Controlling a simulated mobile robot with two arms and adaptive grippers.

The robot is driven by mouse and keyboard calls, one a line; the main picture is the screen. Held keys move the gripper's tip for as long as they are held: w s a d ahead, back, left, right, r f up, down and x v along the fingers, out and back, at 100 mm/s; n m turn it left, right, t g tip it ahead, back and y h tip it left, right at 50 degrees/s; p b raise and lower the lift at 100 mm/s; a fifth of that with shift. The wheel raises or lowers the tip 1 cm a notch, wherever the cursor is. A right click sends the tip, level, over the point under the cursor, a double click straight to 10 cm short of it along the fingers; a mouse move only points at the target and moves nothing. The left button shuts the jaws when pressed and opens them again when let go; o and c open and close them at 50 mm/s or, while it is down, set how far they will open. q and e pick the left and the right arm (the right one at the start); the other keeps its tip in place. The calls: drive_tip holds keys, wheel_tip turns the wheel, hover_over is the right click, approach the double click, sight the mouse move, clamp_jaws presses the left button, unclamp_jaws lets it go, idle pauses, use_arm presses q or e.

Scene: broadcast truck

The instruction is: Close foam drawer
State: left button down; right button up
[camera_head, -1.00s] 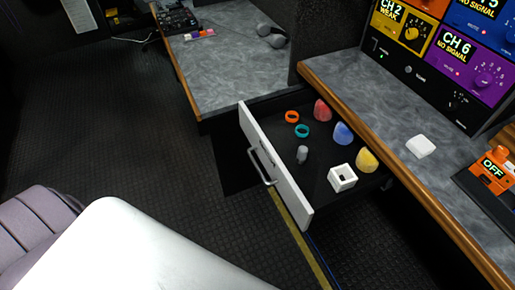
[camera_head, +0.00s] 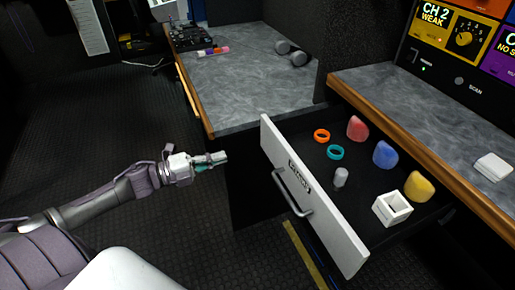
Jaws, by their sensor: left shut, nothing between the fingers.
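The foam drawer (camera_head: 312,205) stands pulled out from under the counter, with a white front and a dark inside. Its grey bar handle (camera_head: 291,194) is on the front, below a small dark label. Inside lie an orange ring (camera_head: 321,135), a teal ring (camera_head: 335,152), a grey cylinder (camera_head: 340,177), a white square frame (camera_head: 392,209), and red (camera_head: 357,128), blue (camera_head: 384,154) and yellow (camera_head: 418,186) foam pieces. My left gripper (camera_head: 222,157) is shut and empty, left of the drawer front and apart from it. My right gripper is not in view.
The wood-edged counter (camera_head: 400,105) runs above the drawer, with a white block (camera_head: 492,167) on it. A side desk (camera_head: 245,90) holds headphones (camera_head: 291,52) and markers (camera_head: 213,51). The dark floor left of the drawer is clear apart from my arm.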

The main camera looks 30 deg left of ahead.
sight(268, 143)
use_arm(q)
drive_tip(key=x, duration=1.1)
drive_tip(key=shift+b, duration=0.35)
drive_tip(key=shift+w+d, duration=0.4)
drive_tip(key=shift+w, duration=0.2)
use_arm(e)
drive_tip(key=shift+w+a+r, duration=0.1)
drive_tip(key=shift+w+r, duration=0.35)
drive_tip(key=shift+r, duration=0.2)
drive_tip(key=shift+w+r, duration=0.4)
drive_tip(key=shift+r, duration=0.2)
use_arm(q)
drive_tip(key=shift+w+d, duration=0.1)
